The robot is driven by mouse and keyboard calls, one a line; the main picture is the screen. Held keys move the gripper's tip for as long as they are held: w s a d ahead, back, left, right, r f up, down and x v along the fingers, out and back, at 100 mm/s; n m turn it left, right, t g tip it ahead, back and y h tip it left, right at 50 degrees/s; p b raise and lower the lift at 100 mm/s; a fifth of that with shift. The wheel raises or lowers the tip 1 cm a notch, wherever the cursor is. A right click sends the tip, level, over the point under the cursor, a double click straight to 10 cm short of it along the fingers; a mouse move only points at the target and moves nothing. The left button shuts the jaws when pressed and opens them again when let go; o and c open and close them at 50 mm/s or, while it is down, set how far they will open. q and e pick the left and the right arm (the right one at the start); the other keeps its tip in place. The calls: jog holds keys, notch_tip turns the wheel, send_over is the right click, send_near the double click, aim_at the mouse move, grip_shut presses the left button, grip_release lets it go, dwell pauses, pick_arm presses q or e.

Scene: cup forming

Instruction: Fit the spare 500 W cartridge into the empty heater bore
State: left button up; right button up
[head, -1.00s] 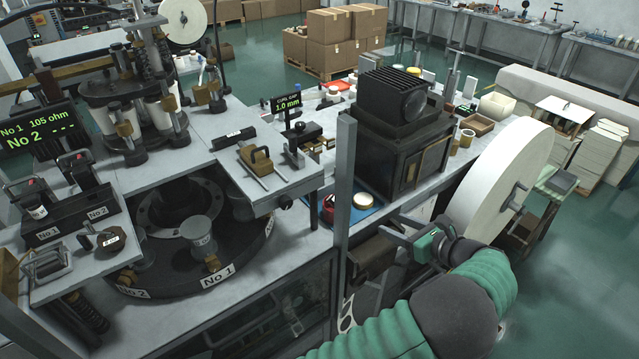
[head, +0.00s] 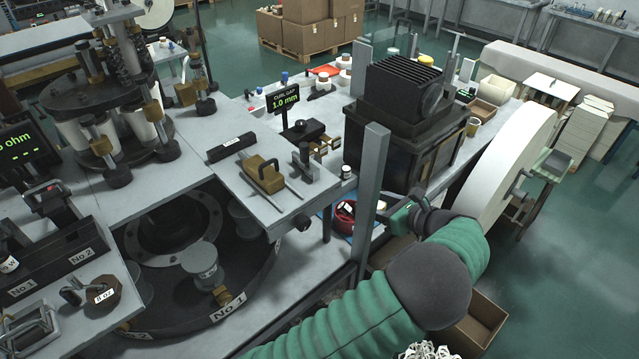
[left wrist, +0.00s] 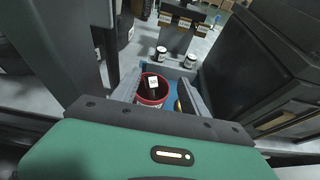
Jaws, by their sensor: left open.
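My left gripper (head: 398,218) is by the grey upright post, at the bench edge below the black finned unit. In the left wrist view its fingers (left wrist: 160,80) are apart, with a red cup (left wrist: 152,92) in line between them. The cup stands on a blue mat (left wrist: 176,78) and has a white label in it; it also shows in the head view (head: 345,213). I cannot make out a 500 W cartridge or an empty bore for certain. The turntable (head: 262,268) has a No 1 label, and a rack (head: 50,262) has No 1 and No 2 labels. My right gripper is out of view.
The grey post (head: 371,185) and the black finned unit (head: 400,140) flank the blue mat. Two small jars (left wrist: 161,53) (left wrist: 190,61) stand beyond the cup. A large white wheel (head: 515,165) is at the right, and an open cardboard box (head: 478,322) is below.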

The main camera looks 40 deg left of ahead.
pick_arm(q)
jog(key=x, duration=0.6)
jog(key=shift+s+a+r+p, duration=0.1)
jog(key=shift+s+r+p, duration=0.1)
jog(key=shift+p, duration=0.15)
jog(key=x, duration=0.5)
jog(key=shift+w+f+p, duration=0.2)
jog(key=shift+w+p, duration=0.05)
jog(key=shift+p, duration=0.1)
jog(key=p+x, duration=0.1)
jog(key=x, duration=0.6)
jog(key=shift+w+f, duration=0.1)
jog(key=shift+d, duration=0.5)
jog(key=shift+c, duration=1)
jog(key=shift+d+r, duration=0.2)
jog(key=shift+r, duration=0.05)
jog(key=c, duration=0.5)
grip_shut()
jog(key=shift+a, duration=0.2)
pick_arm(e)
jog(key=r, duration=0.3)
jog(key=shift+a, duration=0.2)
